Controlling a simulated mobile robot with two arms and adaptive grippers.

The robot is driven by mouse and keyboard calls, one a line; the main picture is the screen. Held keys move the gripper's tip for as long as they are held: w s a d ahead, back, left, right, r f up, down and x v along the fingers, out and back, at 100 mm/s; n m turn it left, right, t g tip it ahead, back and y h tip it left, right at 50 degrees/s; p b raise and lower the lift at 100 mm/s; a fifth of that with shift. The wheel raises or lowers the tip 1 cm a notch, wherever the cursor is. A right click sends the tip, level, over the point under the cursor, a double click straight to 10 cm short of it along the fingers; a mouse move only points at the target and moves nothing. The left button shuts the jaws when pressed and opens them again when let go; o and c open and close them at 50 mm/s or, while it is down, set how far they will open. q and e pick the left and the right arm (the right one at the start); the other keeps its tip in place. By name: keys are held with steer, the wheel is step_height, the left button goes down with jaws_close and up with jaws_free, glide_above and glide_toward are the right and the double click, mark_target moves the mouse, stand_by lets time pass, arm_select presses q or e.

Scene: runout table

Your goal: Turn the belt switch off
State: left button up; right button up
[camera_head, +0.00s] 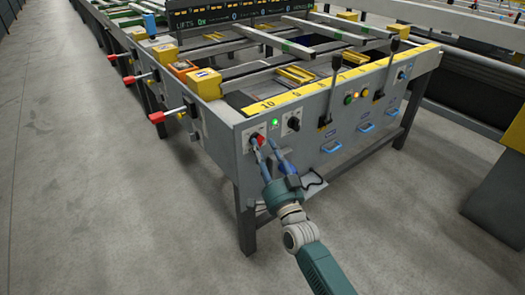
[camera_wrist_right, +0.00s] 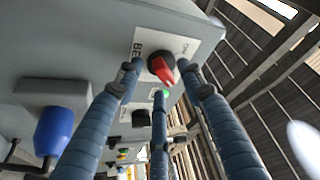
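The belt switch is a red rotary handle on a black round base, on a white plate at the left end of the grey front panel. It shows in the head view (camera_head: 257,139) and in the right wrist view (camera_wrist_right: 162,69), where the plate's label is partly hidden and begins "BE". My right gripper (camera_head: 265,146) is just in front of it. In the right wrist view my gripper's (camera_wrist_right: 160,78) blue fingers are spread around the switch, open; I cannot tell whether any finger touches it. My left gripper is not in view.
A lit green lamp (camera_head: 274,122) and a black knob (camera_head: 293,124) sit right of the switch. Black levers (camera_head: 331,88) and blue handles (camera_head: 331,147) lie further along the panel. Red-tipped handles (camera_head: 157,117) stick out from the table's left side. The floor at left is clear.

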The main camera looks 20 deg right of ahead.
steer(key=shift+w+r, duration=0.1)
steer(key=shift+w, duration=0.2)
jaws_close()
